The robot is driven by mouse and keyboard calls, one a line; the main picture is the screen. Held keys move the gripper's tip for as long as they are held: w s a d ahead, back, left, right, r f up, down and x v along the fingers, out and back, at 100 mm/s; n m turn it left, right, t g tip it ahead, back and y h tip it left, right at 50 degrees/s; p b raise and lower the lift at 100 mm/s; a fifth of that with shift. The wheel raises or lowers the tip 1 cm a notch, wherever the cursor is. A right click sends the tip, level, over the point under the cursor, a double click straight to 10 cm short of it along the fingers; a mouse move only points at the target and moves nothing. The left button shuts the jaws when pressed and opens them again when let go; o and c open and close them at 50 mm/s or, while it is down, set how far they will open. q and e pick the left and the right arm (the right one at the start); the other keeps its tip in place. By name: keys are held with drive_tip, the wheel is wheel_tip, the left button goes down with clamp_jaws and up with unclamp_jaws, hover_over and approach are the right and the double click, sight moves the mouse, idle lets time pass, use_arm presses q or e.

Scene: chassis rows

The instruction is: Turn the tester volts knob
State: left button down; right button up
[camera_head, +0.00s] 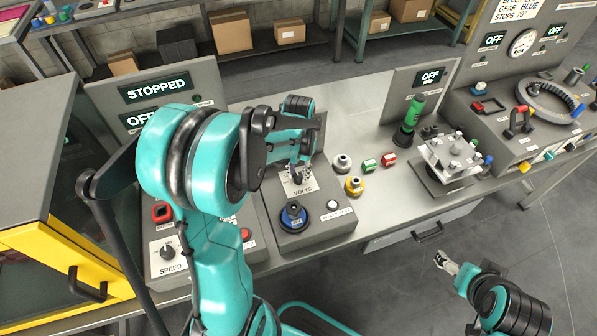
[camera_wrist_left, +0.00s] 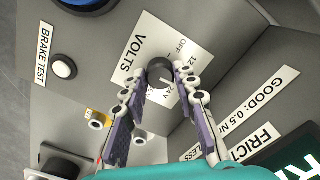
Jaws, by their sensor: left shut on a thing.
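The black volts knob (camera_wrist_left: 160,72) sits on a white dial plate with VOLTS, OFF, 12 and 24V markings. In the head view the VOLTS plate (camera_head: 303,188) is on the grey tester, left of the bench's middle. My left gripper (camera_head: 297,166) reaches down onto the knob, and its fingers stand on either side of it in the left wrist view. It is shut on the knob. The fingers partly cover the dial, and I cannot tell the knob's exact setting. My right gripper (camera_head: 446,262) is off the bench's front edge at lower right, and its opening is unclear.
A blue-ringed socket (camera_head: 293,217) and a white brake test button (camera_head: 332,205) sit in front of the knob. Small gears (camera_head: 354,186) and red and green parts lie to the right. A STOPPED display (camera_head: 156,89) stands behind my left arm.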

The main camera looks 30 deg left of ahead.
sight(299, 176)
use_arm(q)
drive_tip(key=m, duration=0.6)
drive_tip(key=shift+m, duration=0.3)
idle(0.5)
drive_tip(key=c, duration=1.2)
unclamp_jaws()
drive_tip(key=shift+r, duration=0.1)
wheel_tip(299, 176, up, 12)
drive_tip(key=shift+f, duration=0.1)
